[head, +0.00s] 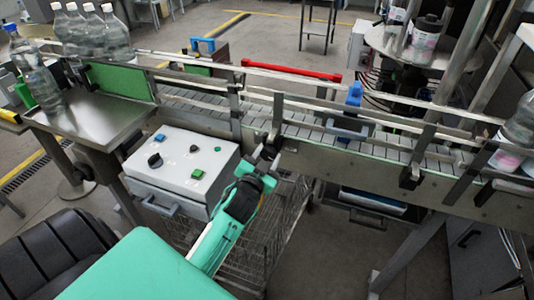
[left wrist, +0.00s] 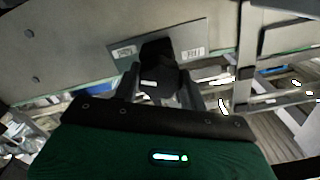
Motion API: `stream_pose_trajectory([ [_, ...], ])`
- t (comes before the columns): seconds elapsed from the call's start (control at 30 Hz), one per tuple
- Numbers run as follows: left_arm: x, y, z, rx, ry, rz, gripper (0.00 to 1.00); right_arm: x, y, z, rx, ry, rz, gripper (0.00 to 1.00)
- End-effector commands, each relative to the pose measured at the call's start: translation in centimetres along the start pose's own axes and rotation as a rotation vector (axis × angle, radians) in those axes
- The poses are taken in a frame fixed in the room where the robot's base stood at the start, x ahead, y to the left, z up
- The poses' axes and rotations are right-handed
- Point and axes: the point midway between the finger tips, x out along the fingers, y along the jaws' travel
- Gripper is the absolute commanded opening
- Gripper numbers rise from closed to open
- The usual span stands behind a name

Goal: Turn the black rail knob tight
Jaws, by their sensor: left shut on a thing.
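The black rail knob (left wrist: 158,52) shows in the left wrist view, in front of a grey plate (left wrist: 195,38) with two small labels. My left gripper (left wrist: 165,85) is shut on the knob, with one dark finger on each side of it. In the head view my left gripper (head: 266,161) reaches up to the near side of the conveyor (head: 320,148), and its fingers largely hide the knob there. The knob's exact turn angle cannot be read. My right gripper is not in view.
A white control box (head: 180,168) with knobs and buttons stands just left of my left arm. A wire cart (head: 285,225) is below the conveyor. Bottles (head: 90,35) stand at the left.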

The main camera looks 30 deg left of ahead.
Motion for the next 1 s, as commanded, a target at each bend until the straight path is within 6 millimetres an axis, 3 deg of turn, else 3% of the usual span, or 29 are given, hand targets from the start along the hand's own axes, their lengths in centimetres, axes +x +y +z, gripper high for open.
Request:
stream_pose_trajectory([
  [1.0, 0.0, 0.0, -0.2, 0.967, 0.002, 0.001, 0.20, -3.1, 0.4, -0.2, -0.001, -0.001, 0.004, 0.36],
])
